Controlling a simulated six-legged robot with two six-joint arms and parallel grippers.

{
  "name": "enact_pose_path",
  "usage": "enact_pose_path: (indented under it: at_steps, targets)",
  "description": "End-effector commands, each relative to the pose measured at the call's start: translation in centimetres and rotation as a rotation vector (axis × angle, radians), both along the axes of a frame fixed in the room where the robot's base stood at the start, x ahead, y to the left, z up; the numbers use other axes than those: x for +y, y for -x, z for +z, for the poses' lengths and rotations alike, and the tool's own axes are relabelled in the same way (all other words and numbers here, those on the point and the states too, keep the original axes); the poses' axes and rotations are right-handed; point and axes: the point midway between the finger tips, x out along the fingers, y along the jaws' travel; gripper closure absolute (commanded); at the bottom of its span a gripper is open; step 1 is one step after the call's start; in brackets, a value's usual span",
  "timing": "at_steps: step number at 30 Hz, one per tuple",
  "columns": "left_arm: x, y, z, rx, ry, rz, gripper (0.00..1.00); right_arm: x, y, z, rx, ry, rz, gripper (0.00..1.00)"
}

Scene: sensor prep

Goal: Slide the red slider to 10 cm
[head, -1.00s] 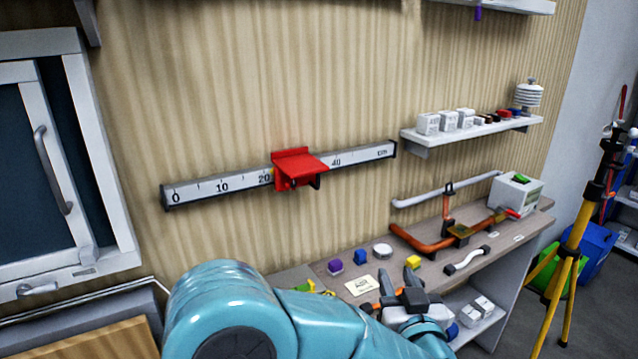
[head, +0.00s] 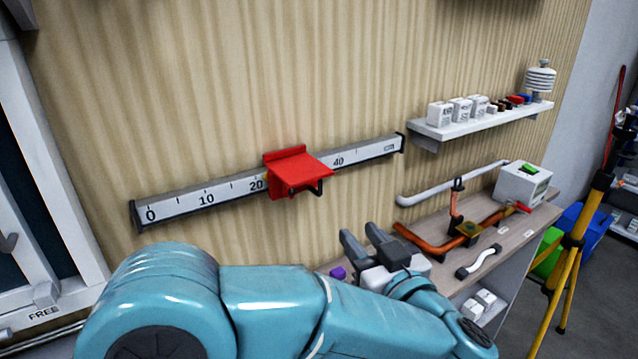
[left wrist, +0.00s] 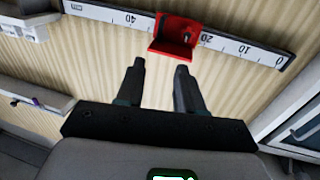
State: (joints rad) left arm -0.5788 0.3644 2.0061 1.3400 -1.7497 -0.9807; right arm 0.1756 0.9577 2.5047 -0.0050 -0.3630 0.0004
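The red slider (head: 296,172) sits on the white ruler rail (head: 185,201) on the wall, just right of the 20 mark. The rail's numbers rise from 0 at the left to 40 and beyond at the right. My left gripper (head: 360,238) is below and to the right of the slider, open and empty, apart from it. In the left wrist view the slider (left wrist: 176,36) shows beyond the two spread fingers (left wrist: 159,78), with the rail (left wrist: 238,48) appearing upside down. My right gripper is not in view.
A workbench (head: 512,245) below holds an orange pipe (head: 430,238), a grey-white handle (head: 478,262) and a white box (head: 522,184). A shelf (head: 480,124) with small boxes is at the right. The wall around the rail is clear.

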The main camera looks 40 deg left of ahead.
Motion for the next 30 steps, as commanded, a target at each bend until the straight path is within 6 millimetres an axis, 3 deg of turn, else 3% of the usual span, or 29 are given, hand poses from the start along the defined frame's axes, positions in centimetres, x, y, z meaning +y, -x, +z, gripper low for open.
enact_pose_path:
  at_steps: [8,24,30]
  targets:
    - [0.9,-0.5,0.2,0.0,0.0,0.004,0.63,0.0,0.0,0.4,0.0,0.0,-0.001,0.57]
    - [10.8,-7.2,0.2,0.0,0.0,0.004,0.63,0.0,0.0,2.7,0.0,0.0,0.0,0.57]
    - [12.7,-8.6,0.0,-0.001,-0.001,0.002,0.63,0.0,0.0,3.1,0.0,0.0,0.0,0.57]
